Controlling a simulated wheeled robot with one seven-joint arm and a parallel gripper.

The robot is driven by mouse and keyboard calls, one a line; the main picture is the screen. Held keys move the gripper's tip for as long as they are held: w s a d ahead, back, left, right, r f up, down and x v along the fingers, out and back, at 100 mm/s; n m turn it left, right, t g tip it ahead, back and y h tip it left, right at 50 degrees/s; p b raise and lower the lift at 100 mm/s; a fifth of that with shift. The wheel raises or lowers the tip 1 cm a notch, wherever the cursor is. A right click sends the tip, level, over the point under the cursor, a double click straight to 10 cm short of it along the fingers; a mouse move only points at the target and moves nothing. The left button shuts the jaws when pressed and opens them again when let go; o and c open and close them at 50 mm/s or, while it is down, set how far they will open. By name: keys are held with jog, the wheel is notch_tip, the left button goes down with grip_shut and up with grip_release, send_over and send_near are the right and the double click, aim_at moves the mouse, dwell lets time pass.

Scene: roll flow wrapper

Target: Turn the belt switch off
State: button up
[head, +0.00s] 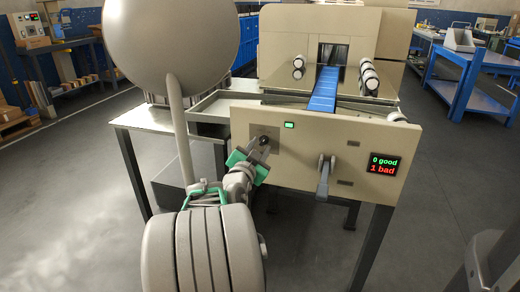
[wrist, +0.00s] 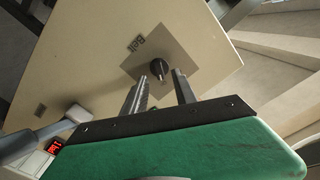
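The belt switch is a dark round knob (wrist: 158,68) on a square plate marked "Belt" (wrist: 185,50) in the wrist view. In the head view the knob (head: 264,140) is at the left of the beige front panel (head: 300,160). A small green light (head: 289,125) glows to its upper right. My gripper (wrist: 160,76) is open, with its two grey fingers pointing at the panel and the knob showing between their tips. In the head view my gripper (head: 257,147) is close to the knob. I cannot tell whether the fingers touch it.
A grey lever (head: 324,178) sticks out of the panel right of the switch. A display (head: 384,164) reads "0 good, 1 bad". A blue belt (head: 324,88) runs into the machine behind. A metal side table (head: 150,117) stands at the left.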

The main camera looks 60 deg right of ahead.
aim_at(263, 142)
jog(key=shift+w+d, duration=0.15)
jog(key=shift+d, duration=0.6)
jog(key=shift+w+d, duration=0.15)
jog(key=shift+d, duration=0.6)
jog(key=shift+c, duration=0.4)
grip_shut()
